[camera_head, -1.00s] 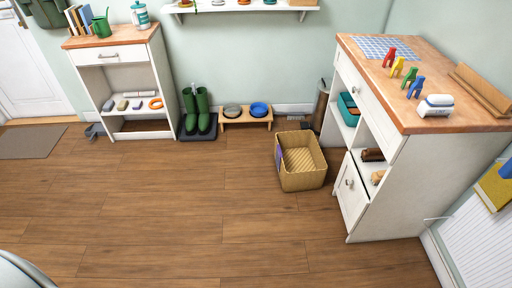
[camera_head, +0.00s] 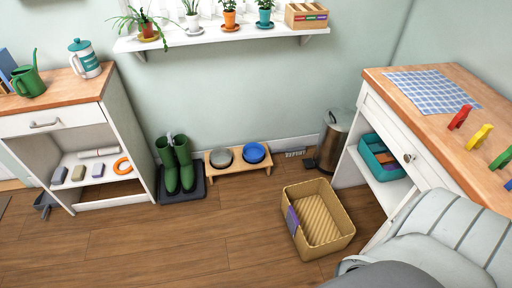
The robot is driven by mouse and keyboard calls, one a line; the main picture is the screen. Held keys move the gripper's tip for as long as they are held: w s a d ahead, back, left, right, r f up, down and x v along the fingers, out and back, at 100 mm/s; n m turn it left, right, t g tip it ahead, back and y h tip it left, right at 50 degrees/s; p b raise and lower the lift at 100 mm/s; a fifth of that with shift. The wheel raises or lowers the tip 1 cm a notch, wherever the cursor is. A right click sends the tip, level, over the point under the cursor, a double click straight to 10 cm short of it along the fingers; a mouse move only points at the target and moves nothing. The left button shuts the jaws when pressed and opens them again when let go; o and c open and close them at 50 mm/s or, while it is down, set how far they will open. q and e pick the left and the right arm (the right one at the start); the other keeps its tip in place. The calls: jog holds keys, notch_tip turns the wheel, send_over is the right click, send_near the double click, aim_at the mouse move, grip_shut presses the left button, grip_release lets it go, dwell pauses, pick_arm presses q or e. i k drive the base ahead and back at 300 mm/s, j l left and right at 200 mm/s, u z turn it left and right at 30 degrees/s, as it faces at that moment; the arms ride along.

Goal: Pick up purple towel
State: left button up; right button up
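A small purple cloth-like piece (camera_head: 292,220) hangs over the left rim of the tan woven basket (camera_head: 345,222). It is the only purple cloth I can make out, and it looks like the purple towel. The basket stands on the wooden floor and looks otherwise empty. Neither gripper shows in the head view. A grey, rounded part of my own body covers the lower right corner and hides part of the right cabinet.
A white cabinet with a wooden top (camera_head: 440,85) stands right of the basket, a metal bin (camera_head: 334,140) behind it. Green boots (camera_head: 175,165) and a bowl stand (camera_head: 235,172) line the wall. A white shelf unit (camera_head: 62,122) is at left. Floor left of the basket is clear.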

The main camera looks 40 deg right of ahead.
aim_at(292, 220)
jog(key=i+z, duration=0.25)
jog(key=i, duration=0.15)
jog(key=i+j+z, duration=0.45)
jog(key=i, duration=0.25)
jog(key=l, duration=0.1)
